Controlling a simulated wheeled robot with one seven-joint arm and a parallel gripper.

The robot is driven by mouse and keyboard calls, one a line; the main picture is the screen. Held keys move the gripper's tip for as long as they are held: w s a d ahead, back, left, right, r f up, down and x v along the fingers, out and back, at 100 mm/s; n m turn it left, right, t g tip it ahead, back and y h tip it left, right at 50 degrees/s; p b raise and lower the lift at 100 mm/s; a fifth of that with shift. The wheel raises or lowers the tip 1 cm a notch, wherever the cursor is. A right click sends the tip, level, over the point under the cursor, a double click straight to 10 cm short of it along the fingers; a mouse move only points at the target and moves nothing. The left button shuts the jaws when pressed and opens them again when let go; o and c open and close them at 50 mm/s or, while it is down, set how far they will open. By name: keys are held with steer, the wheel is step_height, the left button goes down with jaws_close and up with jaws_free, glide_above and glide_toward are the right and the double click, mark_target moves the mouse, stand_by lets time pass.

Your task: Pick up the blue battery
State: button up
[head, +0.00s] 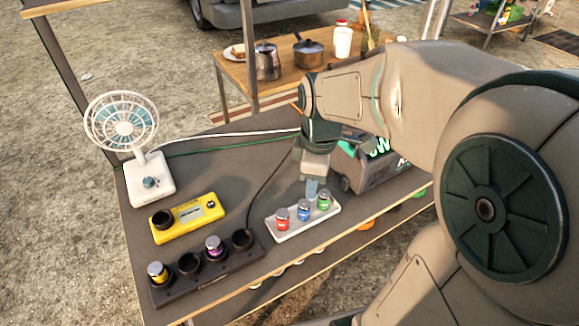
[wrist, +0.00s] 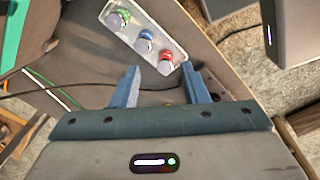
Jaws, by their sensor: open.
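The blue battery (head: 304,211) stands upright between the red battery (head: 282,217) and the green battery (head: 324,200) in a white tray (head: 292,232). In the wrist view the blue battery (wrist: 145,41) is above and slightly left of the gap between the fingers, with the red battery (wrist: 166,62) nearest that gap. My gripper (head: 313,187) is just above and behind the tray in the head view, pointing down. Its fingers (wrist: 160,70) are apart with nothing held between them. The exact height above the batteries is hard to tell.
A black charger (head: 215,270) holds a yellow battery (head: 158,272) and a purple battery (head: 214,246); two of its wells look empty. A yellow device (head: 190,219) and a white fan (head: 150,181) stand left. A dark case (head: 365,165) stands close behind my gripper.

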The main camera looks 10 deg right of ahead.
mark_target(304, 202)
steer(key=w+f+n, duration=0.1)
steer(key=f+n, duration=0.1)
steer(key=f, duration=0.1)
steer(key=w+f+n+b, duration=0.1)
steer(key=w+f+n, duration=0.1)
steer(key=f+n, duration=0.1)
steer(key=w+f+n, duration=0.2)
steer(key=f+n, duration=0.1)
steer(key=f, duration=0.2)
steer(key=shift+w+d+f+g, duration=0.15)
steer(key=shift+g, duration=0.25)
steer(key=shift+a+f+b, duration=0.15)
steer(key=shift+f+b, duration=0.1)
steer(key=shift+f, duration=1.05)
steer(key=shift+a+f+b, duration=0.1)
steer(key=shift+f+b, duration=0.1)
steer(key=shift+f, duration=1.1)
steer(key=c, duration=0.8)
